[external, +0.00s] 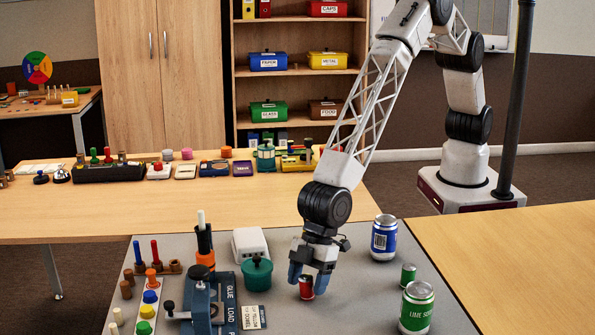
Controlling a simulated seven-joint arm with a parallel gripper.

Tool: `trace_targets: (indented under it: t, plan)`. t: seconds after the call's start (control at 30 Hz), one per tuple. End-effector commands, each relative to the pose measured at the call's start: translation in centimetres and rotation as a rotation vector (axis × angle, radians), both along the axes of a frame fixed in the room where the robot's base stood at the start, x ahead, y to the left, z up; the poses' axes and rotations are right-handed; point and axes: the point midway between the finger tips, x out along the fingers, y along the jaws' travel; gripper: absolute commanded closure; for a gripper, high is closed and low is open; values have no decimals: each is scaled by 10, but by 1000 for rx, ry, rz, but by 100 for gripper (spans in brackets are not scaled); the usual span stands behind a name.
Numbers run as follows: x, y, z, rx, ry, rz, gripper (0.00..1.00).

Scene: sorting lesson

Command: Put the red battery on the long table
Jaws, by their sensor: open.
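The red battery (306,289) is a small red cylinder standing on the grey tabletop (370,310). My gripper (308,279) points down over it, open, with one finger on each side; the fingers partly hide it. I cannot tell whether they touch it. A long wooden table (200,215) stands behind the grey one, with a row of devices along its far side. Another wooden table (520,260) is at the right; its top is bare where it shows.
A blue can (384,240), a green battery (408,275) and a green can (416,308) stand right of my gripper. A teal pot (257,275), a white box (250,244) and a blue press (208,305) stand left. The near part of the long table is clear.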

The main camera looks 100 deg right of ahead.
Motion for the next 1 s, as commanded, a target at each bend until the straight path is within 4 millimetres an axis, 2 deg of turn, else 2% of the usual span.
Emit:
trace_targets:
  t: [0.2,0.77,0.87,1.0]
  plan:
    - [3,3,-11,-1,1,0,36]
    - [3,3,-12,-1,1,0,36]
    - [3,3,-12,-1,1,0,48]
    - [3,3,-12,-1,1,0,69]
